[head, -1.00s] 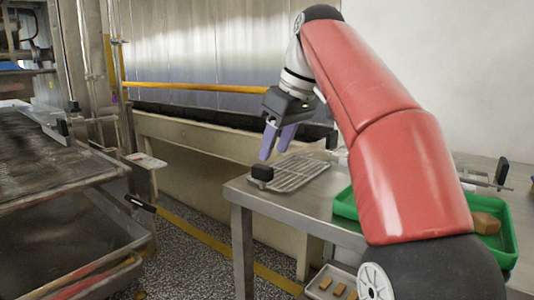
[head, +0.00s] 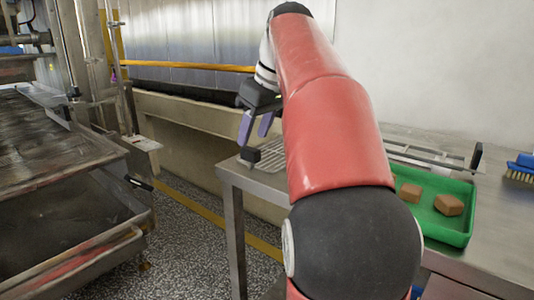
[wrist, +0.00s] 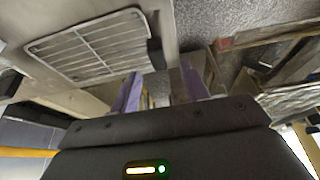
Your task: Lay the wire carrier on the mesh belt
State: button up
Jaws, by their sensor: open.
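The wire carrier (head: 273,159) is a flat metal wire grid with a dark block-like handle (head: 250,154) at its near-left end. It lies flat on the steel table's far-left corner, partly hidden by my arm. In the wrist view the carrier's grid (wrist: 92,48) shows at upper left. My gripper (head: 255,127) has its two purple fingers apart and empty, just above and beyond the handle and not around it. The fingers also show in the wrist view (wrist: 160,90). The mesh belt (head: 45,140) is the dark flat surface of the machine at left.
The steel table (head: 400,150) holds a green tray (head: 460,233) with brown blocks, a metal frame-like tool (head: 430,155) and a blue brush (head: 521,168). An open floor gap (head: 185,235) lies between table and machine. A yellow rail (head: 190,66) runs behind.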

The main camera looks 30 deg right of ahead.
aim_at(251, 149)
jog(key=b+x, duration=0.1)
jog(key=x, duration=0.4)
jog(key=shift+d+f, duration=0.15)
jog(key=shift+f, duration=0.3)
grip_shut()
